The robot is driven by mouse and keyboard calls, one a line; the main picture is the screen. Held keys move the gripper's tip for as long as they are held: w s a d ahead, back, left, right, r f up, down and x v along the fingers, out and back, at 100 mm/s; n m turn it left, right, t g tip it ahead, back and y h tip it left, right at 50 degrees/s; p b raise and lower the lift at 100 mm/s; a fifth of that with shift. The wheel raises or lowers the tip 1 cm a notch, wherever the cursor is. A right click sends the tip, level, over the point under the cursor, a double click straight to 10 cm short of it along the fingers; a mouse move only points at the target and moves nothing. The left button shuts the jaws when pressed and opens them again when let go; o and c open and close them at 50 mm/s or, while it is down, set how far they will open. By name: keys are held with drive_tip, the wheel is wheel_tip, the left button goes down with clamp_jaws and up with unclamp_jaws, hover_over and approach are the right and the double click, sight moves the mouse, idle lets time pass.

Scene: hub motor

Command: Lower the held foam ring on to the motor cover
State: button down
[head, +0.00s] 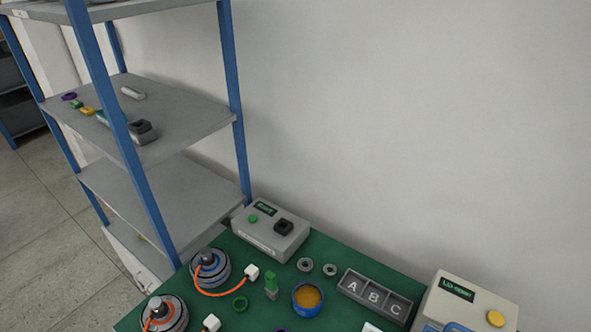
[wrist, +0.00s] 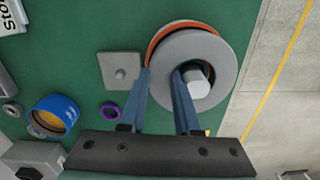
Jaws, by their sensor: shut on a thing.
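A flat grey foam ring (wrist: 225,75) is in the wrist view, at upper centre. My gripper (wrist: 162,75) is shut on the ring's wall, with one blue finger outside its rim and the other in its hole. Below it lies a motor (wrist: 154,42) with an orange band, mostly hidden by the ring. A pale, faceted hub end (wrist: 197,84) shows through the hole, towards its right side. I cannot tell whether the ring touches the motor cover. My gripper and the held ring do not show in the head view.
The mat's edge is to the right. The head view shows two motors (head: 210,268) (head: 163,312) and shelving (head: 160,112).

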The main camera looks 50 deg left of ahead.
drive_tip(key=c, duration=0.5)
unclamp_jaws()
drive_tip(key=shift+f, duration=0.1)
drive_tip(key=shift+c, duration=0.2)
drive_tip(key=shift+s, duration=0.1)
wheel_tip(320, 180, up, 13)
drive_tip(key=b, duration=0.1)
drive_tip(key=shift+a, duration=0.1)
